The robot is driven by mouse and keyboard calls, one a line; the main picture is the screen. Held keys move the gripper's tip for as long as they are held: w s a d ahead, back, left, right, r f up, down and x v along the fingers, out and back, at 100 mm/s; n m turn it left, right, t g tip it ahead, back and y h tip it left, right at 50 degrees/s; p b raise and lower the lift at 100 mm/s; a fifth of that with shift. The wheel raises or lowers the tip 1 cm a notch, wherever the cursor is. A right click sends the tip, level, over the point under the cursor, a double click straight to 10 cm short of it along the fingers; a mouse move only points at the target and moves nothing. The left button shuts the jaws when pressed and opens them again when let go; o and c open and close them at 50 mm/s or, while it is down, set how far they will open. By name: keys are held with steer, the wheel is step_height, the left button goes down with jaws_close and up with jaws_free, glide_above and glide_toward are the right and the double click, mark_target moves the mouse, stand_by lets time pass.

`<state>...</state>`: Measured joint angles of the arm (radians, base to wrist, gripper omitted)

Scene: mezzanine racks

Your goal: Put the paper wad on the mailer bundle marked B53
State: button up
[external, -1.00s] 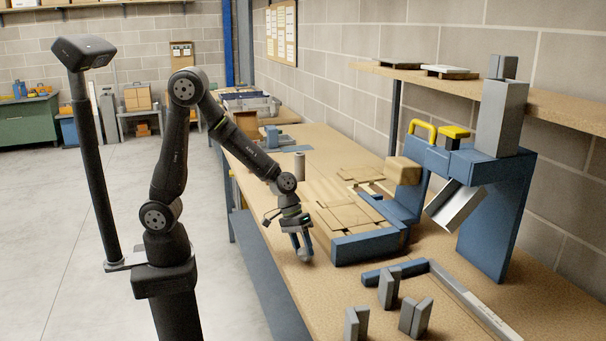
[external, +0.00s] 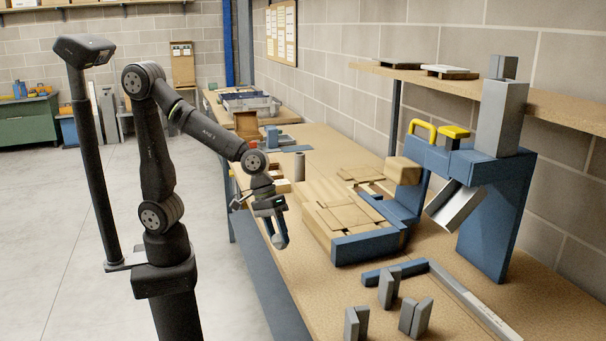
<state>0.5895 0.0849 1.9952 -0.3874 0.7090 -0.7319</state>
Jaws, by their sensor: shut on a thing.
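My gripper (external: 278,241) points down over the near left edge of the workbench, left of the blue-framed machine. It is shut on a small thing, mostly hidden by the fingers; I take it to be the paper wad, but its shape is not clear. Flat brown cardboard pieces (external: 350,214) lie on the machine's bed, to the right of my gripper. More flat brown pieces (external: 360,174) lie behind them. No B53 mark is readable, so I cannot tell which is the mailer bundle.
The blue machine (external: 487,215) with a grey column and tilted metal chute stands at the right. Grey angled blocks (external: 415,317) and a long rail (external: 470,302) lie in front. A grey cylinder (external: 299,167) stands farther back. A wall shelf (external: 555,108) overhangs the right side.

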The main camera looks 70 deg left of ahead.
steer(key=w+a+r+n+t+y, duration=0.2)
steer(key=w+a+n, duration=0.4)
steer(key=w+a, duration=1.05)
steer(key=w+a+r+n+t+y, duration=0.1)
steer(key=w+a+n, duration=0.15)
steer(key=a, duration=0.85)
steer(key=w+a+r+n, duration=0.15)
steer(key=w+a, duration=0.25)
steer(key=a, duration=0.6)
steer(key=s+a+n+y, duration=0.1)
steer(key=s+a+n, duration=0.2)
steer(key=a, duration=0.9)
steer(key=s+a+n+y, duration=0.2)
steer(key=s+a, duration=0.1)
steer(key=a, duration=0.8)
steer(key=s+a+n+y, duration=0.1)
steer(key=s+a+n, duration=0.2)
steer(key=a, duration=0.9)
steer(key=s+a+f, duration=0.1)
steer(key=a+f, duration=0.1)
steer(key=a, duration=0.1)
steer(key=s+a+f, duration=0.2)
steer(key=a, duration=0.2)
steer(key=s+a+f, duration=0.1)
steer(key=a+f, duration=0.1)
steer(key=a, duration=0.2)
steer(key=shift+s+f, duration=0.2)
steer(key=shift+s, duration=0.1)
steer(key=shift+s+a+f, duration=0.1)
steer(key=shift+f, duration=2)
